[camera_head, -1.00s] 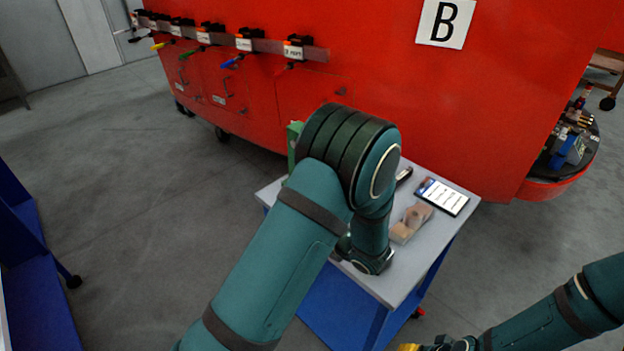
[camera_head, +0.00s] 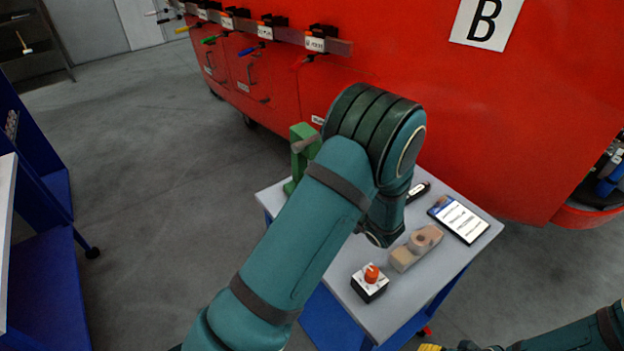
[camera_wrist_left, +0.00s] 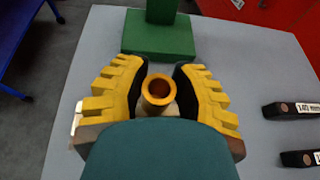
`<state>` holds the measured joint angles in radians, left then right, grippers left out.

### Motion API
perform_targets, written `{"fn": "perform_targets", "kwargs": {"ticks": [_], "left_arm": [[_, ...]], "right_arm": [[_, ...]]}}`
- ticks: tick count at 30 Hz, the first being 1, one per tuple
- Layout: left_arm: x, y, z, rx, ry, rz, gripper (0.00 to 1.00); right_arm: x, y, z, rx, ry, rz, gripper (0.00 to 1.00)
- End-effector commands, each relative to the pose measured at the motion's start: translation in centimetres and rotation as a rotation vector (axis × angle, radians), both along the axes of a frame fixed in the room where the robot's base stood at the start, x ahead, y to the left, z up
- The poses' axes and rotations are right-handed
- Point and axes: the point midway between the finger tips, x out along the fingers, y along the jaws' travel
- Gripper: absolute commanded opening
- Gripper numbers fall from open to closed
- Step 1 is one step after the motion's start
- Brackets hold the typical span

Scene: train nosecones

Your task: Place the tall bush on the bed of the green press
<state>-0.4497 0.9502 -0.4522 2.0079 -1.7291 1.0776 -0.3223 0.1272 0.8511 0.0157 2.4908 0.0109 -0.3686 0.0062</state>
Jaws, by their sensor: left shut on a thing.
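The tall bush (camera_wrist_left: 158,91) is a brass-coloured hollow cylinder, seen from its open end in the left wrist view. My left gripper (camera_wrist_left: 159,78), with yellow fingers and dark pads, is shut on it. The green press shows its base (camera_wrist_left: 159,37) just beyond the fingers; the bush appears short of it. In the head view the press (camera_head: 303,150) stands at the left corner of the grey-topped table (camera_head: 335,288), partly behind my left arm. That arm hides my left gripper and the bush there. Only a yellow bit of my right gripper (camera_head: 431,347) shows at the bottom edge.
On the table are a box with a red knob (camera_head: 370,284), a wooden block (camera_head: 416,248), a tablet (camera_head: 459,219) and a small black item (camera_head: 418,191). A red machine (camera_head: 430,120) stands behind. Blue furniture (camera_head: 45,260) is at the left, with floor between.

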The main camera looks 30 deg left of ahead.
Motion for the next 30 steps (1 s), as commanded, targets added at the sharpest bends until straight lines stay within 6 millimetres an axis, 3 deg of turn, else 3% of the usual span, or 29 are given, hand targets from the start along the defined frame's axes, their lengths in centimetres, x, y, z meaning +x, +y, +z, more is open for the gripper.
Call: {"fn": "perform_targets", "kwargs": {"ticks": [3,9,17,25,27,30], "left_arm": [[1.3,2.8,0.0,0.000,-0.002,0.005,0.00],[3.0,5.9,0.0,0.000,-0.002,0.001,0.00],[3.7,7.4,0.0,0.000,-0.001,0.000,0.00],[5.5,11.2,0.0,0.001,-0.001,0.001,0.00],[5.4,10.9,-1.3,0.000,0.002,-0.001,0.00],[5.4,10.9,-1.6,0.000,0.001,0.000,0.00]], "right_arm": [[0.0,0.0,0.0,0.000,0.000,0.000,0.47],[0.0,0.0,-0.1,0.000,0.001,0.000,0.47],[0.0,0.0,-0.1,0.000,0.001,0.000,0.47],[0.0,0.0,-0.1,0.000,0.001,0.000,0.47],[-0.1,0.0,-0.3,0.000,0.002,0.002,0.47],[-0.1,0.0,-0.3,0.000,0.002,0.002,0.47]]}}
